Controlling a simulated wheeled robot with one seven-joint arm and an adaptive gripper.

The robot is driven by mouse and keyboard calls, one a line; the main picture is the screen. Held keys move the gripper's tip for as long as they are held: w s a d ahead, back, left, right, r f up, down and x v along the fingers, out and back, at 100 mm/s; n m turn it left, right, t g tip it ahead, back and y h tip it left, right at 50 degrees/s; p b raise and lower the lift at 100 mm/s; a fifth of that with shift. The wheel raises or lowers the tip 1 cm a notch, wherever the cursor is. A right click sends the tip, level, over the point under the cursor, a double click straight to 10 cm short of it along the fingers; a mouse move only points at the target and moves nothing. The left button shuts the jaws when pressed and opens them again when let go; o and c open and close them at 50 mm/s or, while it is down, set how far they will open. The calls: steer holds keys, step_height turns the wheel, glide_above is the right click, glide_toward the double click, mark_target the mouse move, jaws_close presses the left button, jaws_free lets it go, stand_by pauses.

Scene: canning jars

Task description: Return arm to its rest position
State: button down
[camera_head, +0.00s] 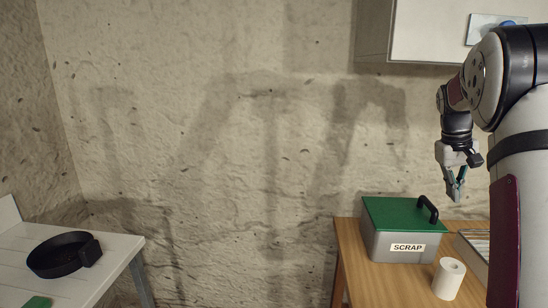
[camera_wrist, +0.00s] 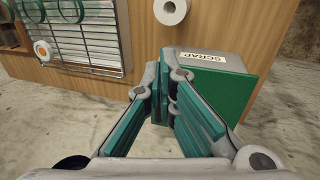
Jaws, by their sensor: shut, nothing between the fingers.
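My gripper (camera_head: 455,194) hangs pointing down at the right of the head view, over the wooden table. Its fingertips are together with nothing between them. In the wrist view my gripper (camera_wrist: 168,80) shows its grey fingers with green pads meeting at the tips. My arm comes in from the right edge of the head view and is bent, with the gripper at its lower end.
A grey scrap box (camera_head: 393,247) with a green lid and black handle stands on the wooden table (camera_head: 352,260). A paper roll (camera_head: 448,278) and a wire rack (camera_wrist: 80,48) are nearby. A wall cabinet (camera_head: 425,32) hangs above.

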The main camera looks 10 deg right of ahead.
steer(key=s+a+r+t, duration=0.1)
steer(key=s+a+r, duration=0.2)
steer(key=a, duration=0.4)
steer(key=s+a+r+n+t+y, duration=0.1)
steer(key=s+a+r, duration=0.2)
steer(key=a, duration=0.5)
steer(key=s+a+r, duration=0.3)
steer(key=s+a, duration=0.1)
steer(key=a, duration=0.3)
steer(key=s+a+f+n+t+y, duration=0.1)
steer(key=s+a+f, duration=0.2)
steer(key=s+a, duration=0.4)
steer(key=s+a+f+n+t+y+p, duration=0.1)
steer(key=s+a+f, duration=0.2)
steer(key=s+a, duration=0.5)
steer(key=s, duration=0.3)
steer(key=shift+a, duration=0.3)
